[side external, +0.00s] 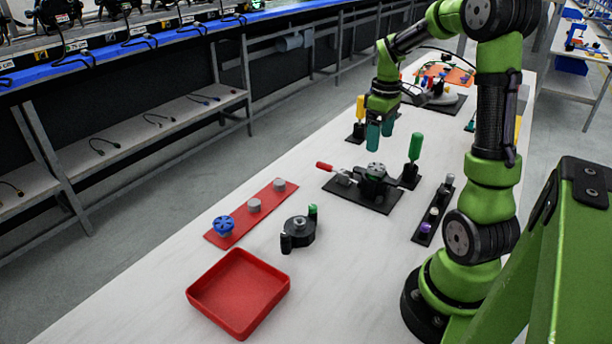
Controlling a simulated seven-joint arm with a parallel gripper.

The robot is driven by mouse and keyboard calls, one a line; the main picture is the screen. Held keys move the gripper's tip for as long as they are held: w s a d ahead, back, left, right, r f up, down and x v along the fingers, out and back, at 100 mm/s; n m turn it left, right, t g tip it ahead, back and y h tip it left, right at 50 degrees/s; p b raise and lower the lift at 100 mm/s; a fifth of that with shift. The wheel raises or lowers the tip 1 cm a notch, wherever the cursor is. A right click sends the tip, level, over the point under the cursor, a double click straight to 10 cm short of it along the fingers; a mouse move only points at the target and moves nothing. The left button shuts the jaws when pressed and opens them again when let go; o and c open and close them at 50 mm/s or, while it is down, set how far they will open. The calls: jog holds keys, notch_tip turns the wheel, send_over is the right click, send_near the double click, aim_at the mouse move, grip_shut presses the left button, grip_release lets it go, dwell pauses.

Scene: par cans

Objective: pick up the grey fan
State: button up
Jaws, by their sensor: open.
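A grey, finned round piece that looks like the grey fan (375,169) sits on top of a black clamp fixture (372,187) in the middle of the table. The fixture stands on a black base plate and has a red-handled lever (325,166) on its left. My gripper (381,137) points down with its teal fingers apart and empty. It is above and behind the fixture in the picture, apart from the fan. Fine detail of the fan is too small to tell.
A green upright handle (416,147) stands right of the fixture. A red strip (232,238) holds a blue fan (224,225) and grey pegs (254,205). A black part (299,231) and an empty red tray (202,293) are nearer. A black strip (421,234) holds small cylinders at right.

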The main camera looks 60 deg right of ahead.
aim_at(376, 167)
notch_tip(376, 167, down, 3)
jog(key=shift+r, duration=0.1)
jog(key=shift+s+a+f, duration=0.1)
jog(key=shift+f, duration=1.25)
jog(key=shift+s+a+f, duration=0.1)
jog(key=shift+f, duration=1.2)
jog(key=c, duration=1.1)
